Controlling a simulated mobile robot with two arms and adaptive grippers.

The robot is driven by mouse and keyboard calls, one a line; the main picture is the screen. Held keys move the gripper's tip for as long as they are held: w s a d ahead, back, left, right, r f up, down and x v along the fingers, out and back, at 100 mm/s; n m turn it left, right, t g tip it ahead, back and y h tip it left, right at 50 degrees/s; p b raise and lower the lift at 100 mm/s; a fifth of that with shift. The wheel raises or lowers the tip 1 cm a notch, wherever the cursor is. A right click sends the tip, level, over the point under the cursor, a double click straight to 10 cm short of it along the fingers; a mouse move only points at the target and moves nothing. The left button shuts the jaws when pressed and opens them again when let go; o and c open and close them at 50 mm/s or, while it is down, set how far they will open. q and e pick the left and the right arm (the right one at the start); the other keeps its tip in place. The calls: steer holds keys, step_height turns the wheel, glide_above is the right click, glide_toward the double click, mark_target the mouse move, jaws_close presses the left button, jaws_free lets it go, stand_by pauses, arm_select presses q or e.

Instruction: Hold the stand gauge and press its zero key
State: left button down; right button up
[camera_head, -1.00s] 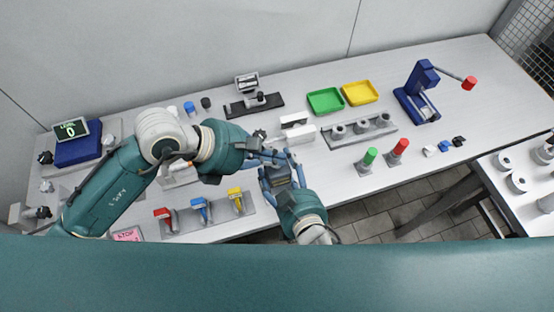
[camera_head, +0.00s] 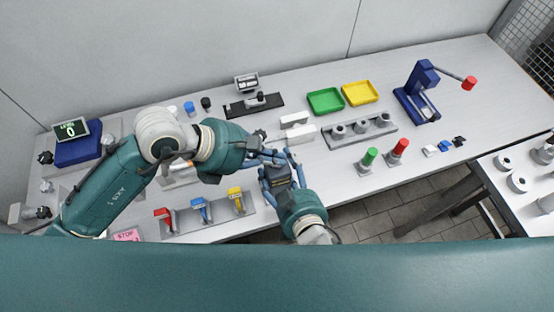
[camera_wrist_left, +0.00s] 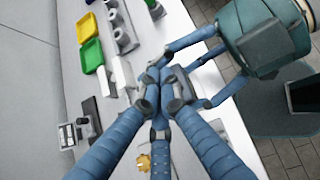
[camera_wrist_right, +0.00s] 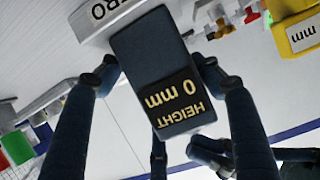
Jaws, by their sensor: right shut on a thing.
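The stand gauge is a dark block, seen in the right wrist view (camera_wrist_right: 160,60) with a panel reading "HEIGHT 0 mm" upside down. My right gripper (camera_head: 278,168) is shut on it, with fingers on both sides. In the head view the gauge (camera_head: 280,182) shows small and dark between the fingers. My left gripper (camera_head: 283,157) has its fingertips close beside the right gripper's fingers. In the left wrist view its fingers (camera_wrist_left: 155,80) meet together with nothing seen between them. A pale bar partly lettered "ERO" (camera_wrist_right: 100,12) shows behind the gauge; the left fingertips' contact is unclear.
White blocks (camera_head: 302,134) stand just behind the grippers. Red, blue and yellow handled tools (camera_head: 200,210) are in front of my left arm. Green (camera_head: 325,101) and yellow (camera_head: 360,93) trays lie further back. A grey rack (camera_head: 345,141) with rings stands to the right.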

arm_select(q)
steer(key=shift+r, duration=0.4)
steer(key=shift+r, duration=2.5)
arm_select(e)
steer(key=o, duration=1.4)
